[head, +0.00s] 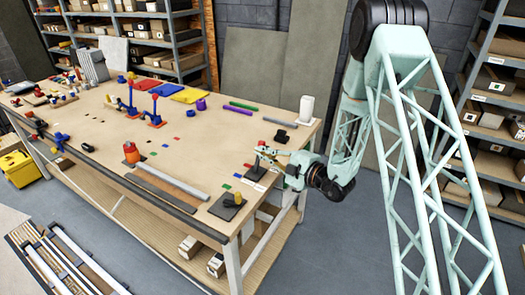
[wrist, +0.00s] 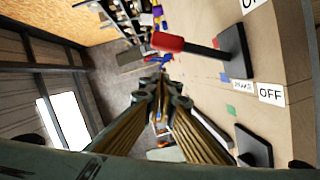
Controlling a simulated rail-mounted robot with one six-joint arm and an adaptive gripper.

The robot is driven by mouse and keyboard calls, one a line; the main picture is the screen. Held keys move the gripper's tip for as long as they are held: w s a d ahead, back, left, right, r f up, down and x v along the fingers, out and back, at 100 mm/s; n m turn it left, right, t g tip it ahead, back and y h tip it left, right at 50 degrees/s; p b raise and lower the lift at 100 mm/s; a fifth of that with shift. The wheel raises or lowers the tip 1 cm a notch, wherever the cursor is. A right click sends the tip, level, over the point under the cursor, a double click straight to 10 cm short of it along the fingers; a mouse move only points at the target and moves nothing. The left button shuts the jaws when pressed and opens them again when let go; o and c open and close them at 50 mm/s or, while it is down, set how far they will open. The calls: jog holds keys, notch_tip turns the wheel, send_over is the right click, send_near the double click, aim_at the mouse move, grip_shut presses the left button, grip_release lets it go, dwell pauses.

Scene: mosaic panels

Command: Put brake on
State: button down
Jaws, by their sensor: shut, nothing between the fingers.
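The brake lever has a red grip (wrist: 168,42) on a dark shaft that rises from a black base plate (wrist: 234,52) on the workbench. In the head view its dark base (head: 255,173) sits near the bench's right end. A small BRAKE label (wrist: 243,86) and a white OFF label (wrist: 271,94) lie on one side of the base. Another white label, cut off by the frame edge, lies on the other side. My gripper (wrist: 160,84) is shut and empty, beside the red grip and apart from it in the wrist view. In the head view my gripper (head: 262,153) partly covers the lever.
A dark plate with a yellow knob (head: 228,206) stands at the bench's front right. A grey bar (head: 180,183) and an orange-red object (head: 131,152) lie to its left. A white cylinder (head: 306,108) stands at the back right. Shelves stand behind and to the right.

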jog(key=f+v, duration=0.1)
jog(key=v, duration=0.8)
jog(key=shift+d+r, duration=0.4)
jog(key=shift+r, duration=0.05)
